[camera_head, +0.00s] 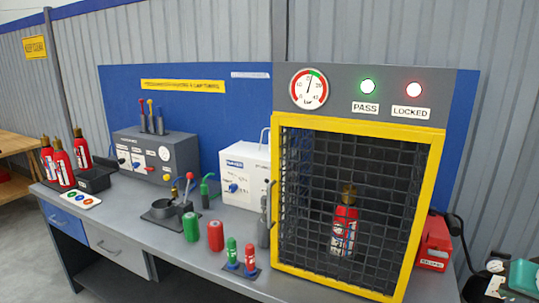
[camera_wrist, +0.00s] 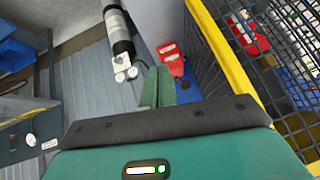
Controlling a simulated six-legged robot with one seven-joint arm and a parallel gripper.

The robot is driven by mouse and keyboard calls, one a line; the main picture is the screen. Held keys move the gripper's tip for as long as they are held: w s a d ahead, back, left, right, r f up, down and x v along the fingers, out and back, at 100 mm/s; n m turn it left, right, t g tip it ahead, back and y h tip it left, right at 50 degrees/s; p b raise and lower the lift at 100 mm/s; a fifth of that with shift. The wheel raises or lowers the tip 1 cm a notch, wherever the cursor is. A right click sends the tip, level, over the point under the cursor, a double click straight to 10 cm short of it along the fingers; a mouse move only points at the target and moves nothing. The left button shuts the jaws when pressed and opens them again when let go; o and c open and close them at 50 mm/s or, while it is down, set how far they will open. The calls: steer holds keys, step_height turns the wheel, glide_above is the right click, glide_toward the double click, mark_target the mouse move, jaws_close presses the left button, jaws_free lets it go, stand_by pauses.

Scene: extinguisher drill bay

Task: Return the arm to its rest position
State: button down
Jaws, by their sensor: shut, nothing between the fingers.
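My gripper (camera_wrist: 158,88) shows in the wrist view with its green fingers pressed together and nothing between them. It is apart from the yellow-framed mesh cage (camera_wrist: 228,60), which stands to its right in that view. A teal part at the lower right edge of the head view looks like part of my arm; the fingers cannot be made out there. In the head view the cage (camera_head: 428,200) is shut, with a red extinguisher (camera_head: 344,228) upright behind the mesh.
The bench (camera_head: 165,235) carries a grey control box (camera_head: 157,155), a white box (camera_head: 245,172), red and green cylinders, and several extinguishers at far left. A red box (camera_head: 435,243) sits right of the cage. PASS (camera_head: 367,86) and LOCKED (camera_head: 414,89) lamps both glow.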

steer(key=w+a+f+n+y, duration=0.1)
steer(key=a+n, duration=0.1)
steer(key=a, duration=0.8)
steer(key=w+a+f+n+y, duration=0.1)
steer(key=w+a+n, duration=0.1)
steer(key=a, duration=0.7)
steer(key=s+a+f+n+g, duration=0.1)
steer(key=s+a, duration=0.1)
steer(key=a, duration=0.4)
steer(key=s+a+f+n, duration=0.1)
steer(key=s+a, duration=0.2)
steer(key=a, duration=0.3)
steer(key=shift+s+a+f+n+g, duration=0.15)
steer(key=shift+s+f+n+g, duration=0.15)
steer(key=shift+f+g, duration=0.1)
